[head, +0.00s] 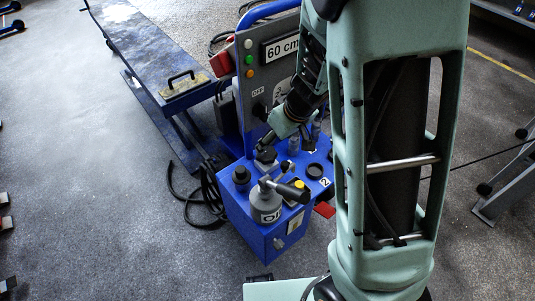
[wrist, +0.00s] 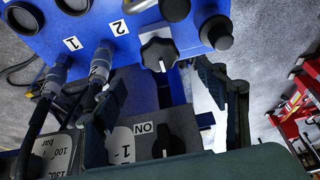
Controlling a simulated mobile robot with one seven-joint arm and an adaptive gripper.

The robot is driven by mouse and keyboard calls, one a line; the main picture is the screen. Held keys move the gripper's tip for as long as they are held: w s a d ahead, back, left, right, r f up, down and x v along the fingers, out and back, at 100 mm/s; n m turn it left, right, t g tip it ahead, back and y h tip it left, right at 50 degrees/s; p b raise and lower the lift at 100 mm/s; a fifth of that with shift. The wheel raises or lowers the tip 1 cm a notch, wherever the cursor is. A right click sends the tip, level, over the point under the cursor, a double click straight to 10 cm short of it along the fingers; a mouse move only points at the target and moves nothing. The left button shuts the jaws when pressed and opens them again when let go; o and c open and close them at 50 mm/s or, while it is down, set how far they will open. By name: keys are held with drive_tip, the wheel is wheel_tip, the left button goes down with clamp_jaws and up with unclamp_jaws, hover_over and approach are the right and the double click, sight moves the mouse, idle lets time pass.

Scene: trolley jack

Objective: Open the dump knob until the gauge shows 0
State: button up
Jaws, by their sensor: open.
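A black lobed knob (wrist: 158,50), which looks like the dump knob, stands on the blue cabinet top in the wrist view. It also shows in the head view (head: 266,156) just below my gripper (head: 272,139). In the wrist view my gripper (wrist: 157,86) is open, with one finger on each side of the knob's line and the fingertips apart from it as far as I can see. A gauge face (wrist: 55,155) marked in bar shows partly at the lower left of the wrist view. Its needle and reading cannot be made out.
An ON switch (wrist: 168,132) sits on the upright panel. A blue lift platform (head: 135,45) stands behind left; the left floor is open.

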sight(267, 153)
drive_tip(key=b+x, duration=0.5)
drive_tip(key=x, duration=0.4)
drive_tip(key=shift+b, duration=0.35)
drive_tip(key=shift+r, duration=0.1)
drive_tip(key=c, duration=1.2)
